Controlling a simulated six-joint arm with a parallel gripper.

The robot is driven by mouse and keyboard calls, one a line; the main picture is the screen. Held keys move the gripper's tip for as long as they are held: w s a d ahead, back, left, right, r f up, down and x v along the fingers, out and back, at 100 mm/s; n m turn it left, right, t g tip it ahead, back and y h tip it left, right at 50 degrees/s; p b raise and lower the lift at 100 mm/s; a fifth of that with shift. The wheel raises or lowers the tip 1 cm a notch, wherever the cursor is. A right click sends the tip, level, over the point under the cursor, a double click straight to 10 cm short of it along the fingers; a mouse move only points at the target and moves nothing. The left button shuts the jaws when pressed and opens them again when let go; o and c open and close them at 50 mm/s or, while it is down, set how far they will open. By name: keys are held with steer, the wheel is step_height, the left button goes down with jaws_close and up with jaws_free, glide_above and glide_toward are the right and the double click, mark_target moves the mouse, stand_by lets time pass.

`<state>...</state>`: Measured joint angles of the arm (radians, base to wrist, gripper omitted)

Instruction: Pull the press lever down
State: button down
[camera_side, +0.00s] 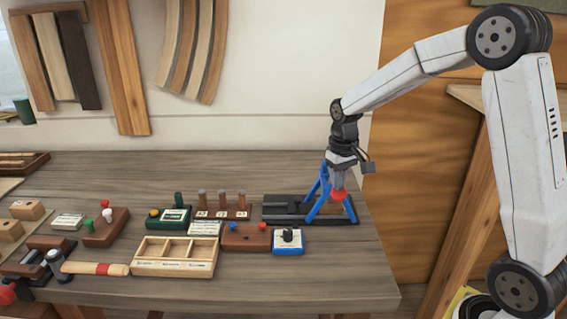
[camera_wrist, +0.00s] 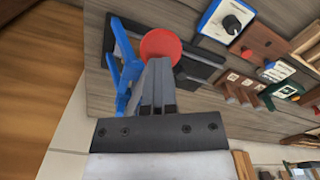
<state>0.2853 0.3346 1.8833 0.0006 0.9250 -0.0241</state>
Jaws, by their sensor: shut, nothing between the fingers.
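The press stands at the right of the bench, with a dark base (camera_side: 290,218) and a blue frame (camera_side: 318,196). It also shows in the wrist view as a blue frame (camera_wrist: 130,68) on a dark base. The lever's round red knob (camera_side: 339,195) is between the blue bars; in the wrist view the knob (camera_wrist: 160,43) lies just beyond my fingertips. My gripper (camera_side: 339,184) points down right above the knob, its fingers together and empty (camera_wrist: 157,70). I cannot tell whether the fingertips touch the knob. The lever's arm is mostly hidden.
A blue and white dial box (camera_side: 288,242) stands in front of the press. A brown block with coloured buttons (camera_side: 246,237), a wooden compartment tray (camera_side: 174,268) and a row of pegs (camera_side: 221,212) lie to the left. The bench's front right corner (camera_side: 365,282) is clear.

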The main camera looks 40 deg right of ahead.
steer(key=shift+d+f, duration=0.1)
steer(key=shift+f, duration=0.2)
stand_by(0.4)
steer(key=shift+f, duration=0.85)
steer(key=shift+w+d+r, duration=0.2)
steer(key=shift+r, duration=0.75)
steer(key=shift+w+d+r, duration=0.2)
steer(key=shift+w+r, duration=0.05)
steer(key=shift+r, duration=0.65)
steer(key=shift+w+d+r, duration=0.2)
steer(key=shift+r, duration=0.9)
step_height(320, 180, up, 10)
steer(key=w+d, duration=0.1)
steer(key=shift+w+d+r, duration=0.2)
steer(key=shift+r, duration=0.05)
stand_by(0.4)
